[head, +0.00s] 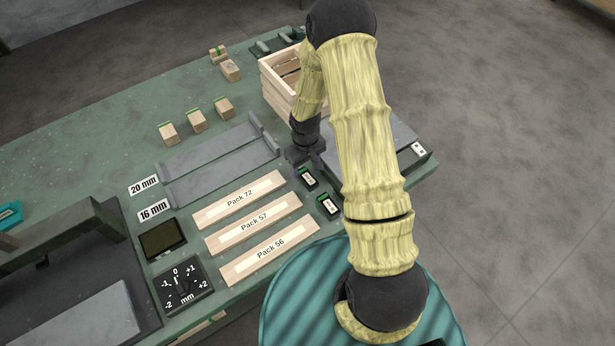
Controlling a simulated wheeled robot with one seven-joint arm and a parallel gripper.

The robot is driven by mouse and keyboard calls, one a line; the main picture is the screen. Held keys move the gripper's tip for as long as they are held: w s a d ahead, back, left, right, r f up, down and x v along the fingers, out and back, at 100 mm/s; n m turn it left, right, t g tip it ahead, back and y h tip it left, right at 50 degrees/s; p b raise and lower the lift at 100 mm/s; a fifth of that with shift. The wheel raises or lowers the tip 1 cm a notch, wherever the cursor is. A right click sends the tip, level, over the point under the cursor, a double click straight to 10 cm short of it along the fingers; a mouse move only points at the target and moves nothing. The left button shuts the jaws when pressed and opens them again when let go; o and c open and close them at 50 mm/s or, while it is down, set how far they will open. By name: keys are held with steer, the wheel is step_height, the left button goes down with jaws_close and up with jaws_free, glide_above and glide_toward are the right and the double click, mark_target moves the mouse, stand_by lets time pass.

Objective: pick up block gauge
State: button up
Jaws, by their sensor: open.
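My gripper (304,158) is in the middle of the head view, pointing down over the bench and empty as far as I can see. Its fingertips are small and dark here. Just below it in the picture is a small black block (307,178) with a white and green label, apart from or very close to the fingers; I cannot tell which. A second similar black block (328,205) lies nearer the robot. No label readable here says block gauge, so I cannot tell for certain which thing it is. A dial (180,284) marked in mm lies at the front left.
A wooden crate (272,85) stands behind my gripper, partly hidden by my arm. Several wooden blocks (196,121) with green marks stand at the back. Grey channels (225,174) and slats labelled Pack 72 (240,198), Pack 57 (254,224) and Pack 56 (268,252) lie to the left.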

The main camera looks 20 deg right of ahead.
mark_target(307, 177)
steer(key=shift+f, duration=0.25)
steer(key=shift+s+d+f+p, duration=0.1)
steer(key=shift+f+p, duration=0.25)
steer(key=shift+f, duration=0.2)
steer(key=shift+d+f+p, duration=0.15)
steer(key=shift+f+p, duration=0.5)
steer(key=shift+f, duration=1.4)
steer(key=c, duration=1.2)
steer(key=shift+o, duration=0.2)
steer(key=shift+r, duration=0.1)
